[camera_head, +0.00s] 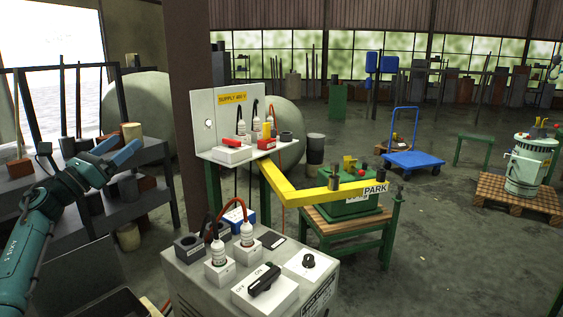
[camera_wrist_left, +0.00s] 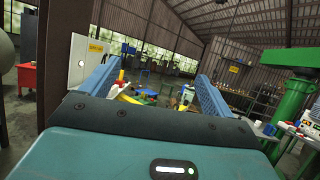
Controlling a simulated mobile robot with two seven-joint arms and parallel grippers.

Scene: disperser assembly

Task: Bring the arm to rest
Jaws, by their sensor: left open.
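My left gripper (camera_head: 121,149) is at the left of the head view, at the end of my teal arm. Its two blue fingers are apart, with nothing between them. In the left wrist view the fingers stand wide on either side of an empty gap (camera_wrist_left: 155,78). The gripper is in the air in front of the dark shelf, clear of the grey console. A bent yellow arm (camera_head: 300,193) runs from the supply stand to a "PARK" label (camera_head: 375,188), above a green block (camera_head: 345,206). My right gripper is not in view.
The grey console (camera_head: 215,285) with a black OFF/ON switch (camera_head: 264,281) and plugs stands at the front. A dark shelf (camera_head: 150,150) with cylinders is behind my left gripper. A blue trolley (camera_head: 413,162) and a pallet (camera_head: 500,193) stand right. Floor between them is clear.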

